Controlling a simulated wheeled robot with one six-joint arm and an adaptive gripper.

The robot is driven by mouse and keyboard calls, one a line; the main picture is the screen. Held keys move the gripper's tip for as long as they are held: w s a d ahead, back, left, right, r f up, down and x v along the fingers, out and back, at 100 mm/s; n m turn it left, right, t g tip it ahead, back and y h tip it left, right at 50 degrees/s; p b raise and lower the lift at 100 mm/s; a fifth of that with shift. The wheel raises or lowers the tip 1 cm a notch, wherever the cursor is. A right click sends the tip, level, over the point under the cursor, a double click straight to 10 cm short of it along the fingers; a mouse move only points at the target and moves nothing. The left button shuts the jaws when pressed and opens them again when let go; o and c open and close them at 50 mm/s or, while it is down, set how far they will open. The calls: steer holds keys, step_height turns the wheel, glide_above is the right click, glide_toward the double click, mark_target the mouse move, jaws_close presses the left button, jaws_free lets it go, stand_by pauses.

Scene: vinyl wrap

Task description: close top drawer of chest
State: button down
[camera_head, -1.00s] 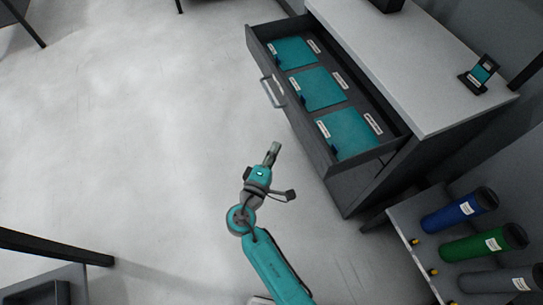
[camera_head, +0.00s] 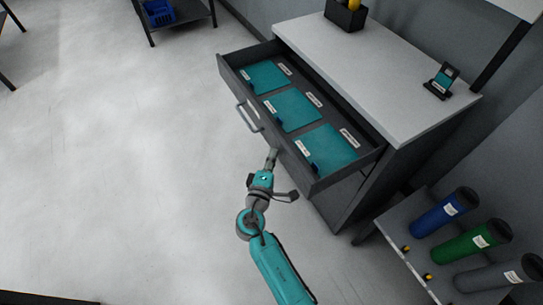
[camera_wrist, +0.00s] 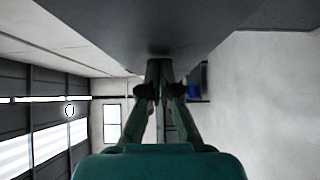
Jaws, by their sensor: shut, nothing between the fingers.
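The chest (camera_head: 385,75) has a light grey top and dark sides. Its top drawer (camera_head: 325,181) is pulled well out and holds teal folders (camera_head: 292,109) with white labels. The drawer's bar handle (camera_head: 249,117) is on the front face. My gripper (camera_head: 273,154) is shut and empty, with its tips at or very near the drawer front, to the right of the handle. In the wrist view the gripper (camera_wrist: 160,66) points at a dark surface (camera_wrist: 150,25) that fills the top of the picture. I cannot tell whether the tips touch it.
A rack with blue (camera_head: 444,212), green (camera_head: 471,241) and grey (camera_head: 498,272) rolls stands right of the chest. A black holder (camera_head: 346,15) and a small device stand (camera_head: 441,82) are on the chest top. The floor (camera_head: 130,170) to the left is clear.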

mark_target(343, 131)
steer(key=shift+d, duration=0.1)
steer(key=w+d, duration=0.5)
steer(key=d, duration=0.2)
steer(key=w+d, duration=0.5)
steer(key=d, duration=0.3)
steer(key=w+d, duration=0.5)
steer(key=d, duration=0.3)
steer(key=shift+w+d, duration=0.1)
steer(key=shift+w, duration=0.25)
steer(key=shift+w+d+r, duration=0.1)
steer(key=shift+w+d, duration=0.05)
steer(key=shift+d, duration=0.1)
